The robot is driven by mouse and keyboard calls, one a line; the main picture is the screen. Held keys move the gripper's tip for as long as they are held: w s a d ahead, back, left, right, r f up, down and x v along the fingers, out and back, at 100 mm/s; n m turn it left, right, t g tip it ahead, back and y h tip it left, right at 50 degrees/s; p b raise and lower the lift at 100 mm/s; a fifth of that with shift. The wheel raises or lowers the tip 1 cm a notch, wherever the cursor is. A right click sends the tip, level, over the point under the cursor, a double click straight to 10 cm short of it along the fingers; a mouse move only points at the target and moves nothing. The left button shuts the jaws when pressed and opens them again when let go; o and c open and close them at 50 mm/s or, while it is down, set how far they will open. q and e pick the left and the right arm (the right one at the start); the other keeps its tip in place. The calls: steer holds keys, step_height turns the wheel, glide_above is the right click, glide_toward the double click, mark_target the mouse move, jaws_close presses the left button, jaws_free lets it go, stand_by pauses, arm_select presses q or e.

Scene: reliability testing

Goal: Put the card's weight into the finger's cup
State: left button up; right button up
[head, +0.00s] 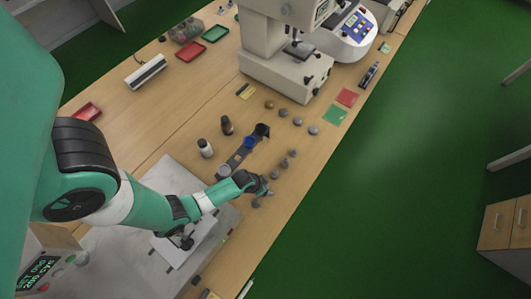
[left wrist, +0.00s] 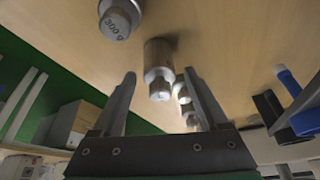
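My left gripper (head: 264,189) is over the near end of a row of small grey weights in the head view. In the left wrist view its fingers (left wrist: 160,78) are open. A silver weight (left wrist: 160,62) shows between and beyond the fingertips; I cannot tell how far off it is. A weight marked 300 g (left wrist: 117,18) lies to its left. More weights (head: 283,163) stand along the row in the head view. My right gripper is out of view.
A white bottle (head: 205,148) and a brown bottle (head: 227,125) stand left of the device. A large press (head: 285,75) is behind.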

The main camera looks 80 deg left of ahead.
arm_select(q)
steer(key=shift+r, duration=0.1)
steer(key=p+v, duration=0.8)
steer(key=v, duration=0.3)
steer(key=shift+r, duration=0.2)
